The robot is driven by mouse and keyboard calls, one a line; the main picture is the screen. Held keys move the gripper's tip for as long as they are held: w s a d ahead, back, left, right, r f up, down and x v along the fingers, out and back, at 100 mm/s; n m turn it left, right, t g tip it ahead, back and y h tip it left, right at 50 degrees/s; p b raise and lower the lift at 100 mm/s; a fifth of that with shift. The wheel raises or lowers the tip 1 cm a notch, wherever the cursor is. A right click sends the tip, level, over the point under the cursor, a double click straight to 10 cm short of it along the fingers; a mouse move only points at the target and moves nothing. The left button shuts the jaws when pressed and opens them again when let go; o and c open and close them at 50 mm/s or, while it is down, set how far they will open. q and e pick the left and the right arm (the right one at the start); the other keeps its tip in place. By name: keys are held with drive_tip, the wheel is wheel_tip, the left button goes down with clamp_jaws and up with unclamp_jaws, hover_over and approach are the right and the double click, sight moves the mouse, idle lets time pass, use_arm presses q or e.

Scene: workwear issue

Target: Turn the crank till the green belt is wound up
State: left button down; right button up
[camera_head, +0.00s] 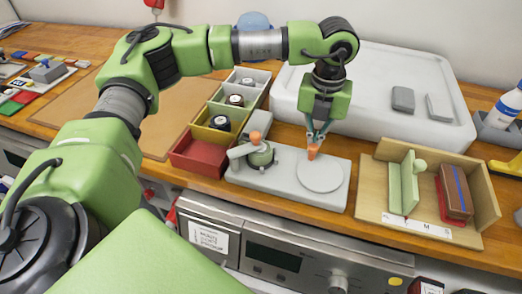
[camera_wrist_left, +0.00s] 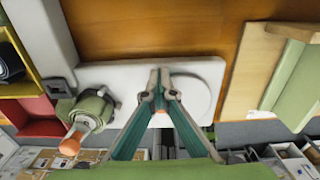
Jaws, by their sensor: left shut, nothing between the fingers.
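The winder stands at the left end of a light grey base plate (camera_head: 285,190). The green belt (camera_head: 262,157) shows as a roll on it, and also in the left wrist view (camera_wrist_left: 92,108). I cannot tell how much of it is wound. The crank (camera_head: 241,150) has an orange knob (camera_head: 256,137), which also shows in the left wrist view (camera_wrist_left: 70,146). My left gripper (camera_head: 315,143) is shut, pointing down above the plate, right of the crank and apart from it. A small orange piece (camera_head: 313,152) shows at its fingertips; I cannot tell what it belongs to. My right gripper is not in view.
A flat round disc (camera_head: 320,176) is at the plate's right end. Coloured bins (camera_head: 197,157) stand left of the winder. A wooden tray (camera_head: 375,205) at right holds a green upright piece (camera_head: 408,185) and a brown block (camera_head: 456,190). A large pale case (camera_head: 385,65) lies behind.

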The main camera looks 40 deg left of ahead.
sight(317, 149)
use_arm(q)
drive_tip(key=s, duration=0.4)
drive_tip(key=shift+s+f, duration=0.2)
drive_tip(key=shift+w+d+r, duration=0.45)
drive_tip(key=shift+w+d, duration=0.4)
drive_tip(key=shift+w, duration=0.35)
drive_tip(key=shift+s+a, duration=0.1)
drive_tip(key=shift+a, duration=0.25)
drive_tip(key=shift+s+a+r, duration=0.15)
drive_tip(key=shift+s+a, duration=0.45)
drive_tip(key=shift+s+b, duration=0.75)
drive_tip(key=shift+s, duration=0.7)
drive_tip(key=shift+s+d+f+b, duration=0.2)
drive_tip(key=shift+s+d+b, duration=0.1)
drive_tip(key=shift+s+d, duration=1)
drive_tip(key=c, duration=2)
unclamp_jaws()
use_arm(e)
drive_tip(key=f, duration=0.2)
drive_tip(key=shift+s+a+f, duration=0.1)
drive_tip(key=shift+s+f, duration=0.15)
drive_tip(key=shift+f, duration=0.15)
